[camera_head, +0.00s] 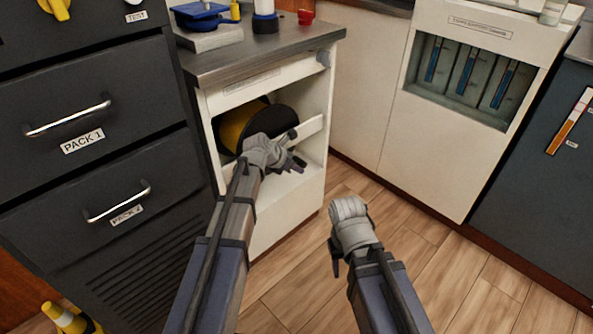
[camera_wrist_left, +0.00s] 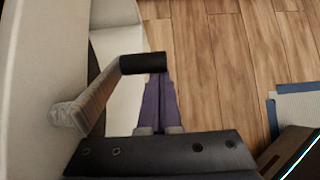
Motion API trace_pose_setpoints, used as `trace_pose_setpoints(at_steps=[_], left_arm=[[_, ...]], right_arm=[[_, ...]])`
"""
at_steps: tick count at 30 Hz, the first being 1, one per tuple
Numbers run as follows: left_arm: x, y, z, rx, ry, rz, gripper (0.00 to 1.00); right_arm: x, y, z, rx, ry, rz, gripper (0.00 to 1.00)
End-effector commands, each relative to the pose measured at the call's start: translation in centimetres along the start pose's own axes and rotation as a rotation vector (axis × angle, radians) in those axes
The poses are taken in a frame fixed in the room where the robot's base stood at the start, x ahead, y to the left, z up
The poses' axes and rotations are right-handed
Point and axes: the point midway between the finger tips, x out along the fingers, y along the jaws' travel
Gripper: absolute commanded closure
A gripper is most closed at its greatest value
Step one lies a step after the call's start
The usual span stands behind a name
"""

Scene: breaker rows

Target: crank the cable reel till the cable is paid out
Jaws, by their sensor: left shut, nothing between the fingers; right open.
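The cable reel (camera_head: 238,124), yellow cable with a dark round flange (camera_head: 274,119), sits in the open bay of the white cabinet. My left forearm and wrist partly hide it. The left wrist view shows the crank: a grey-brown arm (camera_wrist_left: 100,95) ending in a black cylindrical handle (camera_wrist_left: 143,63). My left gripper (camera_head: 297,161) is shut and empty in front of the bay. Its purple fingers (camera_wrist_left: 157,80) reach up to the black handle, which overlaps their tips in that view; I cannot tell whether they touch. My right gripper (camera_head: 335,262) is open and empty over the floor.
Dark drawers (camera_head: 85,90) with bar handles stand left of the bay. The grey worktop (camera_head: 270,52) above holds a blue item (camera_head: 200,14) and a red one (camera_head: 306,16). A white cabinet with blue-striped slots (camera_head: 468,72) stands at the right.

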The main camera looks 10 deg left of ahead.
Motion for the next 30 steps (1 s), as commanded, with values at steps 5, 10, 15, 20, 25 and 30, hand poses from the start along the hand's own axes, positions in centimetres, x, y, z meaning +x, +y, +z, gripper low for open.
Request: trace_pose_setpoints(at_steps=[5,10,15,20,25,30], left_arm=[[0.1,0.0,0.1,0.000,-0.029,0.000,1.00],[0.2,0.0,0.2,0.000,-0.060,0.001,1.00],[0.4,0.0,0.5,-0.001,-0.119,0.001,1.00],[0.7,0.0,1.0,-0.002,-0.214,0.001,1.00],[0.8,0.0,1.8,-0.002,-0.344,0.001,1.00],[0.7,0.0,2.7,-0.001,-0.463,0.001,1.00]], right_arm=[[0.5,-0.1,0.0,0.001,0.000,0.000,0.50],[0.9,-0.1,-0.1,0.001,0.000,0.000,0.50],[1.8,-0.2,-0.1,0.001,0.001,0.000,0.50],[3.3,-0.3,-0.2,0.001,0.002,0.000,0.50],[5.2,-0.5,-0.3,0.001,0.003,0.000,0.50],[6.9,-0.7,-0.5,0.001,0.004,0.000,0.50]])
